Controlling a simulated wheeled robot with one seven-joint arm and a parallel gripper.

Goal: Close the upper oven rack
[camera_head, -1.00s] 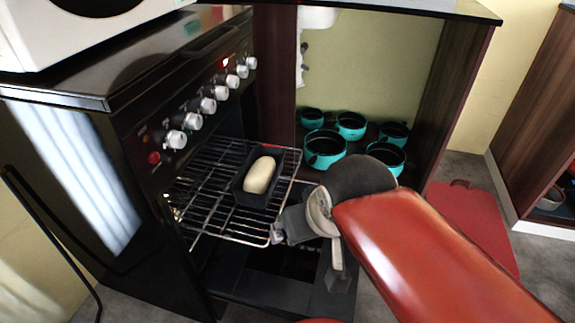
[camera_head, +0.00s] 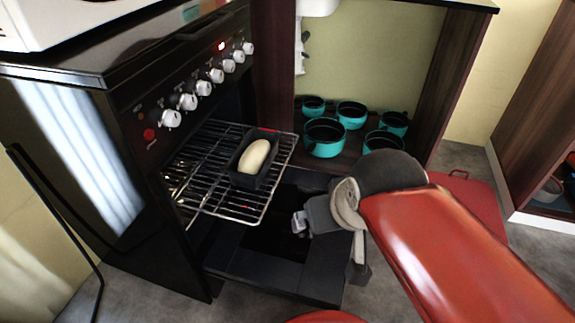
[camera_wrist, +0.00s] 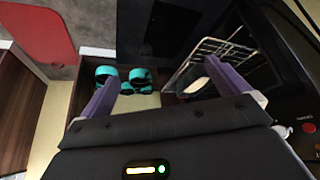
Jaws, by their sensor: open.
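The upper oven rack (camera_head: 222,205) is a wire grid sticking partway out of the black oven (camera_head: 150,150). On it sits a dark loaf pan (camera_head: 246,178) holding a pale loaf (camera_head: 255,156). My gripper (camera_head: 300,222) is just in front of the rack's outer edge, to its right, apart from it. It is open and empty. In the wrist view my gripper's two purple fingers (camera_wrist: 164,88) are spread apart, and the rack (camera_wrist: 218,50) shows beyond the right finger. The oven door (camera_head: 280,268) is folded down below the rack.
An open cupboard right of the oven holds several teal pots (camera_head: 325,138). A red mat or board (camera_head: 475,205) lies on the floor to the right. A white appliance (camera_head: 60,20) stands on the stovetop. A wooden cabinet (camera_head: 545,110) is at the far right.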

